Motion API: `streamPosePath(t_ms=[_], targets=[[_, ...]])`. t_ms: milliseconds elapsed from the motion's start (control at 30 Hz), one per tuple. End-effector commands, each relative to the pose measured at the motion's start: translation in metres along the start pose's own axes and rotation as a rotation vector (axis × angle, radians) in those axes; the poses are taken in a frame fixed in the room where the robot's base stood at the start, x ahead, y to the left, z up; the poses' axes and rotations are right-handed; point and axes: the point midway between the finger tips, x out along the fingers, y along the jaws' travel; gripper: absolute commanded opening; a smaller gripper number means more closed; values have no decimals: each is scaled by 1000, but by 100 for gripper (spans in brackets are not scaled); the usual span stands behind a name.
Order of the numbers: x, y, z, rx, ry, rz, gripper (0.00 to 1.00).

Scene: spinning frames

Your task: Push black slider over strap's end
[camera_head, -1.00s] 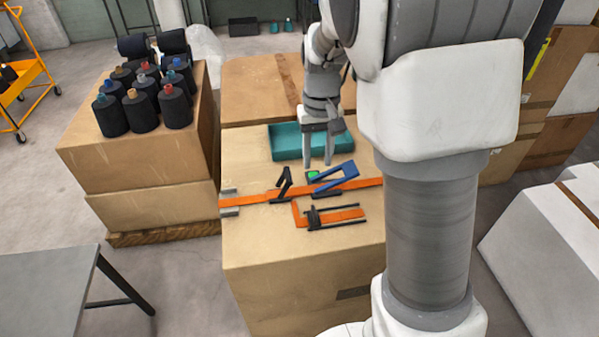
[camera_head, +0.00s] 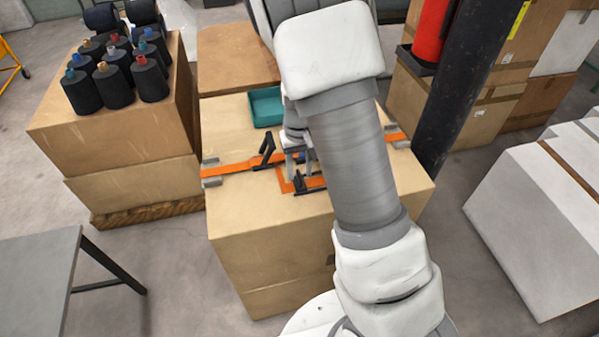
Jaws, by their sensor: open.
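An orange strap (camera_head: 230,172) runs across the top of the large cardboard box, with a black upright buckle piece (camera_head: 267,148) on it. In front of it lies a shorter bent orange strap piece (camera_head: 284,182), with black slider bars (camera_head: 309,184) across it. My gripper (camera_head: 299,174) points down at this piece, its two grey fingers open. It is too small to tell whether they touch the slider. My arm hides the right part of the slider and the strap's end. The blue frame and green piece seen earlier are hidden.
A teal tray (camera_head: 266,106) stands on the box behind the strap. Grey brackets (camera_head: 210,173) sit at the strap's left end. Black spools (camera_head: 113,84) stand on a box to the left. A dark post (camera_head: 462,95) rises at the right. The front left of the box top is clear.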

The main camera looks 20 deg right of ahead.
Motion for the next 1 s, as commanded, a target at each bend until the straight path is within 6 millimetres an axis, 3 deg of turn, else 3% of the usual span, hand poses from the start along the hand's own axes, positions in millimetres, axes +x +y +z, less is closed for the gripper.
streamPosePath(t_ms=[367,400,633,1000], targets=[[8,0,0,1,0,0,42],[8,0,0,1,0,0,41],[8,0,0,1,0,0,0],[8,0,0,1,0,0,0]])
